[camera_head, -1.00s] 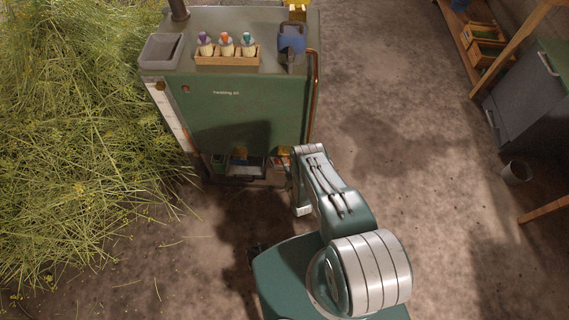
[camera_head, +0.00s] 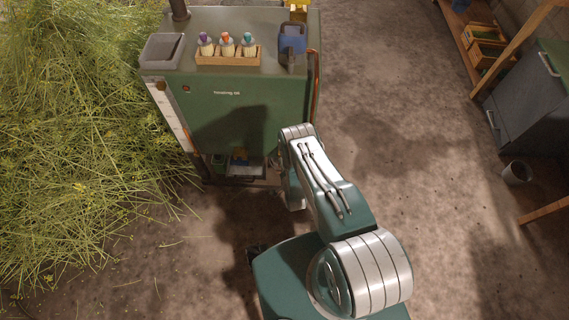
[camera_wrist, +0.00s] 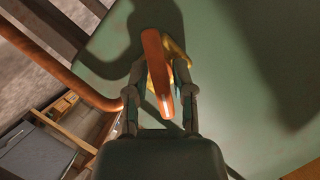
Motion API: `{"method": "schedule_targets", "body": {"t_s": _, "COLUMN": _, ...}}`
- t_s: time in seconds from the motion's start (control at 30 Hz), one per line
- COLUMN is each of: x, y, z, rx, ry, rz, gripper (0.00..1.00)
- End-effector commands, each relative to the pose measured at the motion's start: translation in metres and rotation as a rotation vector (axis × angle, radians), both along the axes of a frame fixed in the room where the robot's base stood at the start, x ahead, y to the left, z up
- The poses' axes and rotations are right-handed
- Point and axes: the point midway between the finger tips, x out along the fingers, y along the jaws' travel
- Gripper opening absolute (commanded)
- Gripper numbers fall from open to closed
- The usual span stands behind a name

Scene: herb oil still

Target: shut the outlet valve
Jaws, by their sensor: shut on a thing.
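In the wrist view, my gripper (camera_wrist: 160,108) has its two fingers on either side of an orange-red lever (camera_wrist: 158,75), shut on it. The lever looks like the outlet valve's handle. A yellow part (camera_wrist: 178,52) shows just behind it, against the green cabinet front (camera_wrist: 225,60). How far the valve is turned is hard to tell from this angle. In the head view, my arm hides the gripper and the valve at the lower right of the green cabinet (camera_head: 225,125).
A copper pipe (camera_head: 315,85) runs down the cabinet's right edge. On top stand a grey bin (camera_head: 161,51), a wooden rack (camera_head: 228,60) of bottles and a blue container (camera_head: 292,40). Cut herbs (camera_head: 70,150) heap at left.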

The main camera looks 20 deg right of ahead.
Motion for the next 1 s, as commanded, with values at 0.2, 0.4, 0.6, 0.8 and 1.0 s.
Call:
{"method": "schedule_targets", "body": {"t_s": 0.2, "x": -0.001, "y": 0.0015, "z": -0.001, "rx": -0.194, "ry": 0.069, "rz": 0.002, "gripper": 0.0}}
{"method": "schedule_targets", "body": {"t_s": 0.4, "x": -0.0006, "y": 0.0018, "z": -0.0008, "rx": -0.371, "ry": 0.127, "rz": 0.002, "gripper": 0.0}}
{"method": "schedule_targets", "body": {"t_s": 0.6, "x": -0.0007, "y": 0.0021, "z": -0.001, "rx": -0.531, "ry": 0.179, "rz": 0.003, "gripper": 0.0}}
{"method": "schedule_targets", "body": {"t_s": 0.8, "x": -0.0005, "y": 0.0024, "z": -0.0008, "rx": -0.654, "ry": 0.217, "rz": 0.004, "gripper": 0.0}}
{"method": "schedule_targets", "body": {"t_s": 1.0, "x": -0.0005, "y": 0.0024, "z": -0.0002, "rx": -0.731, "ry": 0.24, "rz": 0.002, "gripper": 0.0}}
